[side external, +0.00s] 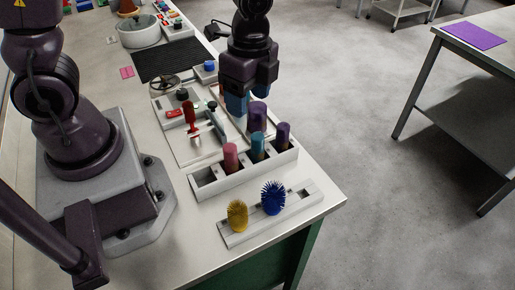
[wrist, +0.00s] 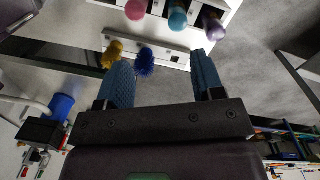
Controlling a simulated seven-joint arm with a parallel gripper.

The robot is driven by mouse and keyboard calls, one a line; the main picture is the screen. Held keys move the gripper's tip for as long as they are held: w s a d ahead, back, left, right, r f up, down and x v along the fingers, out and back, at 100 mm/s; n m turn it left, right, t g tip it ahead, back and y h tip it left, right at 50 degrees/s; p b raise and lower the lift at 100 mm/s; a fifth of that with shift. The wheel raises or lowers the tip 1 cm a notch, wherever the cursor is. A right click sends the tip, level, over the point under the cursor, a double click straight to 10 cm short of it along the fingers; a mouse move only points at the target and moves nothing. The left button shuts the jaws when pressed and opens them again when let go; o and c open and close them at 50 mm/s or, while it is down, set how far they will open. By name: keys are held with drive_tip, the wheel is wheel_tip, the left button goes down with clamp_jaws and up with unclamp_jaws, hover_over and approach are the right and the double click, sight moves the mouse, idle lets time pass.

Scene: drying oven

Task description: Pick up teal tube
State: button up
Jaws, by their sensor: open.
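The teal tube (side external: 257,148) stands upright in a white rack (side external: 243,179), between a pink tube (side external: 231,157) and a purple tube (side external: 283,136). Another purple tube (side external: 257,117) shows just behind the teal one. My gripper (side external: 250,100) is open with blue fingers, above and behind the rack, with the rear purple tube close below its fingertips. In the wrist view the teal tube (wrist: 177,14) is at the top edge, beyond the open gripper (wrist: 162,62), between the pink and purple tubes.
A low white holder (side external: 245,230) with a yellow brush (side external: 237,215) and a blue brush (side external: 273,198) lies in front of the rack. A red-handled tool (side external: 190,118) and other small items lie left of the gripper. The bench edge is close on the right.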

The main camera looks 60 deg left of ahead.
sight(258, 136)
drive_tip(key=f+m, duration=0.1)
drive_tip(key=f, duration=0.1)
drive_tip(key=w+f+m, duration=0.1)
drive_tip(key=f+m, duration=0.1)
drive_tip(key=f, duration=0.1)
drive_tip(key=f+m, duration=0.2)
drive_tip(key=f, duration=0.1)
drive_tip(key=shift+w+d+t, duration=0.25)
drive_tip(key=shift+w+t, duration=0.05)
drive_tip(key=shift+w, duration=0.1)
drive_tip(key=shift+w+a+f, duration=0.1)
drive_tip(key=shift+a+f, duration=0.1)
drive_tip(key=shift+f, duration=1.15)
drive_tip(key=shift+w+a+f, duration=0.1)
drive_tip(key=shift+a+f, duration=0.1)
drive_tip(key=shift+f, duration=1.1)
drive_tip(key=shift+c, duration=0.2)
drive_tip(key=c, duration=0.9)
